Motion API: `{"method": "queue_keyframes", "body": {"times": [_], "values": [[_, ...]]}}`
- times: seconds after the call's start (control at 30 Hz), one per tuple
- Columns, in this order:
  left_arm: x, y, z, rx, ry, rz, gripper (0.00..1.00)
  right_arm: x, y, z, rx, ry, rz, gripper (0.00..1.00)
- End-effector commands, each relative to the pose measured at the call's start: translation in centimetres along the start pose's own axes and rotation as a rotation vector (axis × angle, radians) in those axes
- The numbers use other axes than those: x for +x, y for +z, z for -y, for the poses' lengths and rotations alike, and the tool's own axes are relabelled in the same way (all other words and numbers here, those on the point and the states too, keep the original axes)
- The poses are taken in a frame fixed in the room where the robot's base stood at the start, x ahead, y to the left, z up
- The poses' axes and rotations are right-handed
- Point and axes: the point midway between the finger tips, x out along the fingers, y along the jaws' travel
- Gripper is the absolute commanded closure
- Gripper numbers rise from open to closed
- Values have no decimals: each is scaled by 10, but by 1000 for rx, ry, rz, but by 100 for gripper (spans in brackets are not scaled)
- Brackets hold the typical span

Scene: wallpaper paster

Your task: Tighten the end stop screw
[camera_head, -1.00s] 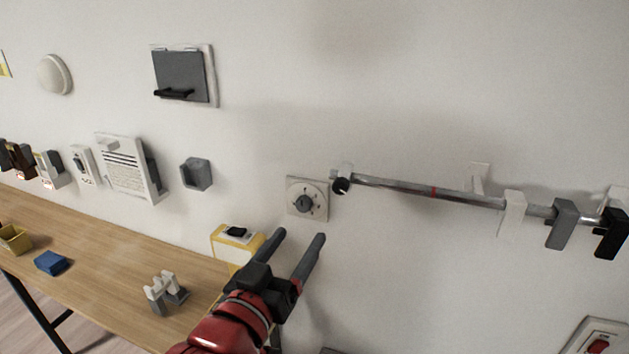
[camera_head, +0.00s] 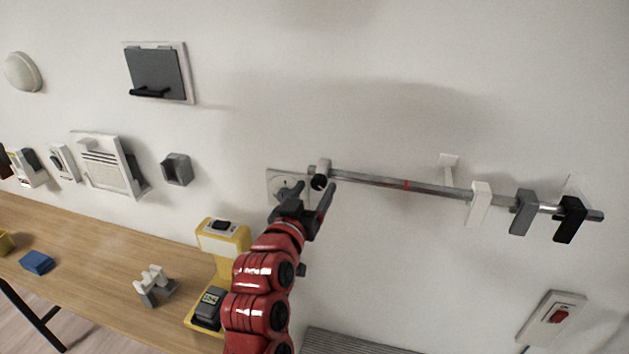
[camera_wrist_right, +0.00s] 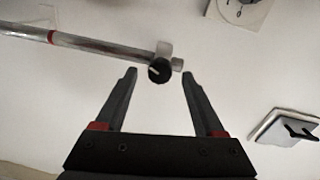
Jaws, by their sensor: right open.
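The end stop screw, a round black knob (camera_head: 319,182), sits at the left end of the wall-mounted metal rail (camera_head: 385,181), below a small grey end stop block (camera_head: 323,167). In the right wrist view the black knob (camera_wrist_right: 160,70) shows a pale line on its face. My right gripper (camera_head: 318,190) is open just below the rail's left end. In the right wrist view its fingers (camera_wrist_right: 159,72) are spread to either side of the knob, with clear gaps and no visible contact. My left gripper is not in view.
A dial plate (camera_head: 275,177) is on the wall left of the knob, partly behind my right gripper. White, grey and black (camera_head: 570,220) hooks hang at the rail's right. A yellow device (camera_head: 222,238) stands on the wooden table (camera_head: 90,262) below. A red switch (camera_head: 559,314) is lower right.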

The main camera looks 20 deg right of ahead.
Motion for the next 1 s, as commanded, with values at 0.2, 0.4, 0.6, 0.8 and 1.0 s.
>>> {"method": "queue_keyframes", "body": {"times": [0.2,0.4,0.6,0.8,1.0], "values": [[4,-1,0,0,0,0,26,10,0,0,-1,-1,-3,29],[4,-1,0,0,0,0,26,10,0,0,-1,-1,-3,29],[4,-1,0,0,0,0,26,10,0,0,-1,-1,-2,63],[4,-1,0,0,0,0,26,10,0,0,-1,-1,-2,99],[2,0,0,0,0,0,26,10,1,1,2,-1,-2,100]]}}
